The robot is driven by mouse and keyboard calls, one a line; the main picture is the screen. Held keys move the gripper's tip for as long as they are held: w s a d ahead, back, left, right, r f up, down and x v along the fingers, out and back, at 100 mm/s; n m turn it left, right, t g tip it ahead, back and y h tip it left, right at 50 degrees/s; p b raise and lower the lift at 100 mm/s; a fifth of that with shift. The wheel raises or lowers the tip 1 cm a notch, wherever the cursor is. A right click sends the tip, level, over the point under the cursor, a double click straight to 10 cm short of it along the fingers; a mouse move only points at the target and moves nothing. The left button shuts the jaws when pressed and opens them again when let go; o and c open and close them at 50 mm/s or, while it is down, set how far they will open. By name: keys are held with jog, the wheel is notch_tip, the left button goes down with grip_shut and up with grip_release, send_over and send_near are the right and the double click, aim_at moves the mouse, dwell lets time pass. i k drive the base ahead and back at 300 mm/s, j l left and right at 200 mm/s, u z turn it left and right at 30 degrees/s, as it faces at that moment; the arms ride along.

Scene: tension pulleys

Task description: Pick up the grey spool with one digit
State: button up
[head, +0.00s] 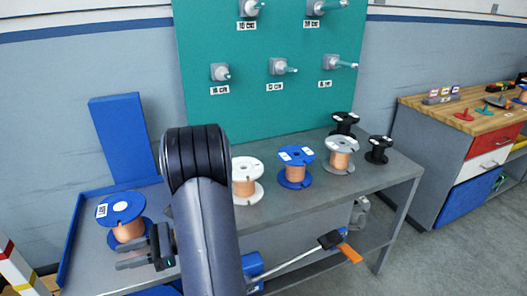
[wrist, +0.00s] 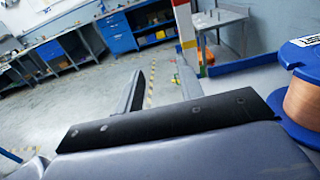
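The grey spool (head: 340,158), with copper wire between light grey flanges, stands upright on the grey bench between a blue spool (head: 295,170) and a black spool (head: 378,150). A label is on its top flange, but its digits are too small to read. My gripper (head: 122,256) is far to the left of it, at the bench's left end, in front of another blue spool (head: 122,207). The wrist view shows the gripper's two fingers (wrist: 160,70) apart with nothing between them. The grey spool is not in the wrist view.
A white spool (head: 246,184) is partly behind my arm. Another black spool (head: 344,122) stands behind the grey one. A teal board (head: 290,100) with labelled pegs rises behind the bench. A wooden-topped workbench (head: 455,108) is at right, with open floor in front.

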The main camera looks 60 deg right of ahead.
aim_at(341, 147)
jog(key=k+l+z, duration=0.15)
jog(key=l+z, duration=0.2)
jog(key=k+l+z, duration=0.15)
jog(key=z, duration=0.2)
jog(key=l+z, duration=0.65)
jog(key=l, duration=0.2)
jog(key=i+l, duration=0.15)
jog(key=l, duration=0.15)
jog(key=i+l, duration=0.1)
jog(key=l, duration=0.15)
jog(key=i+l, duration=0.15)
jog(key=l, duration=0.15)
jog(key=z, duration=0.05)
